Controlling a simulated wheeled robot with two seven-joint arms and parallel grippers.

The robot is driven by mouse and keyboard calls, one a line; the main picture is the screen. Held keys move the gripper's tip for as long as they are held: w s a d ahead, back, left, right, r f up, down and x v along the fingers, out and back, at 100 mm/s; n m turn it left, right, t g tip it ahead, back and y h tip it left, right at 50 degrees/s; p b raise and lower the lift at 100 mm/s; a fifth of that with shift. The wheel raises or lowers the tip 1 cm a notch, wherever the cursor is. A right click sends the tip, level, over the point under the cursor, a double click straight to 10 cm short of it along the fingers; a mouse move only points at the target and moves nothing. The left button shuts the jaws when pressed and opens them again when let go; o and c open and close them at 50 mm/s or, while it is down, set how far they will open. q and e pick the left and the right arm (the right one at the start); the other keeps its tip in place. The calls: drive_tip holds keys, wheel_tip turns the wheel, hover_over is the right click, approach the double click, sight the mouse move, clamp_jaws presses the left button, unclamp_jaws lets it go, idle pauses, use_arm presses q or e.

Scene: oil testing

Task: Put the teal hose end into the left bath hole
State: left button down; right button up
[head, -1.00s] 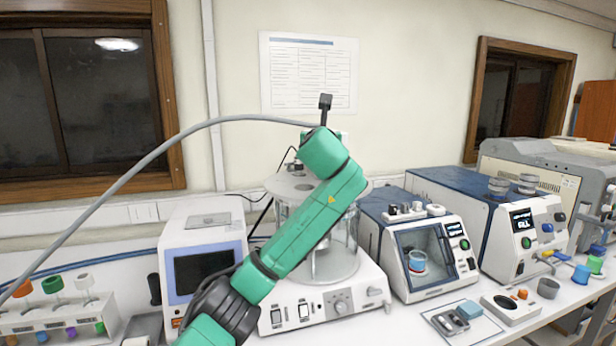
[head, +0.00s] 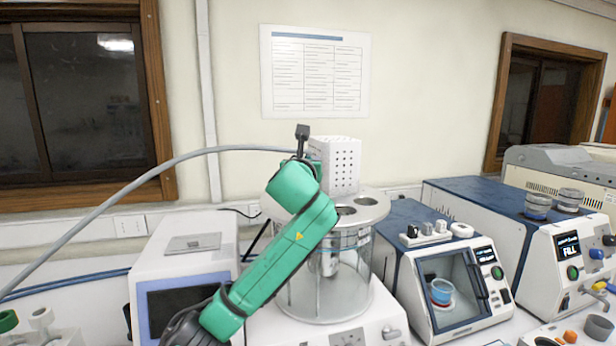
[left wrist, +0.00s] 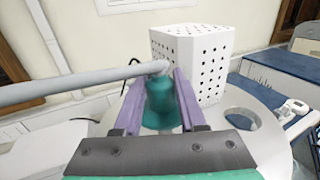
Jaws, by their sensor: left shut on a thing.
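My left gripper (left wrist: 158,88) is shut on the teal hose end (left wrist: 159,104) in the left wrist view, with a purple finger on each side. The grey hose (head: 160,163) runs from it to the left. The bath is a clear glass jar (head: 325,290) with a pale round lid (head: 376,209); the lid also shows in the left wrist view (left wrist: 268,142). Dark holes (head: 347,211) show in the lid's right part. My left arm hides the lid's left part in the head view, so the left hole is not seen. My right gripper is not in view.
A white perforated box (head: 340,165) stands on the lid, just beyond the hose end. A white unit with a dark screen (head: 187,310) stands left of the bath. A blue-topped instrument (head: 440,270) stands close on the right. The wall is behind.

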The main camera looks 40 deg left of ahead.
use_arm(q)
drive_tip(key=shift+s+d+f, duration=0.1)
drive_tip(key=shift+d+f, duration=0.15)
drive_tip(key=shift+f, duration=0.65)
drive_tip(key=shift+s+d+f, duration=0.2)
drive_tip(key=shift+s, duration=0.05)
drive_tip(key=shift+s+r, duration=0.1)
drive_tip(key=shift+s, duration=0.05)
drive_tip(key=shift+a, duration=0.1)
drive_tip(key=shift+w+f, duration=0.2)
drive_tip(key=shift+f, duration=0.5)
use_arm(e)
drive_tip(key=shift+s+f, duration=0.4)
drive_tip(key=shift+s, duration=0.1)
